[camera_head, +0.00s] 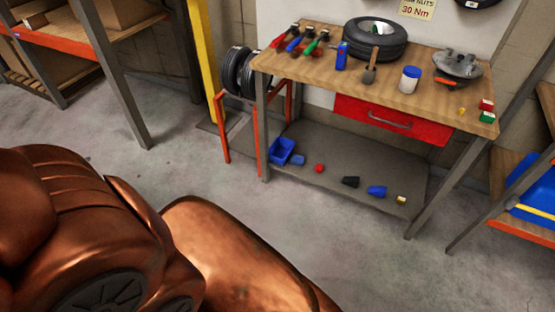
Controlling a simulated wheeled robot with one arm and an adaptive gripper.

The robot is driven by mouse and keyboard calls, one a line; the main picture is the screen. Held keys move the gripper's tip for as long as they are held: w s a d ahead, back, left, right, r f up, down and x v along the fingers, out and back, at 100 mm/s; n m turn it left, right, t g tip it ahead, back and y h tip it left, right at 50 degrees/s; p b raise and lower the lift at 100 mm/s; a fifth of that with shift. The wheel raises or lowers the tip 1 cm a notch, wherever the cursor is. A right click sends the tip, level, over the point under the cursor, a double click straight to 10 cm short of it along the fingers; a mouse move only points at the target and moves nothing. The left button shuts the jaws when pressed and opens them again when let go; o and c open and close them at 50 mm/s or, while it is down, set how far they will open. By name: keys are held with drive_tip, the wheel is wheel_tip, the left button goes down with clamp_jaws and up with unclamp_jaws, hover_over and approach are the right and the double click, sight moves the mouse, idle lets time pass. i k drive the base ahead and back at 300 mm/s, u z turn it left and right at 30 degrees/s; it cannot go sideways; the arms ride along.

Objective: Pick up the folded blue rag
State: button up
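No thing in view is plainly a folded rag. On the lower shelf of the workbench lie a small dark-blue item (376,191), right of centre, and a smaller blue piece (297,160) beside a blue bin (282,150). Either could be the folded blue rag; they are too small to tell. My gripper is not in view. Large copper-coloured parts, which look like my own arm, fill the lower left and hide the floor there.
The workbench top (430,105) holds a tyre (375,46), tools, a blue-lidded jar (409,80) and a metal part (458,67). A red drawer (392,122) hangs below. Racks stand left and right. The grey floor (320,235) before the bench is clear.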

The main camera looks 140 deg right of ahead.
sight(295, 160)
drive_tip(key=z, duration=5.15)
drive_tip(key=k, duration=0.6)
drive_tip(key=z, duration=0.55)
drive_tip(key=i, duration=1.3)
drive_tip(key=u, duration=0.45)
drive_tip(key=i, duration=0.9)
drive_tip(key=u, duration=1.15)
drive_tip(key=i, duration=0.35)
drive_tip(key=u, duration=0.45)
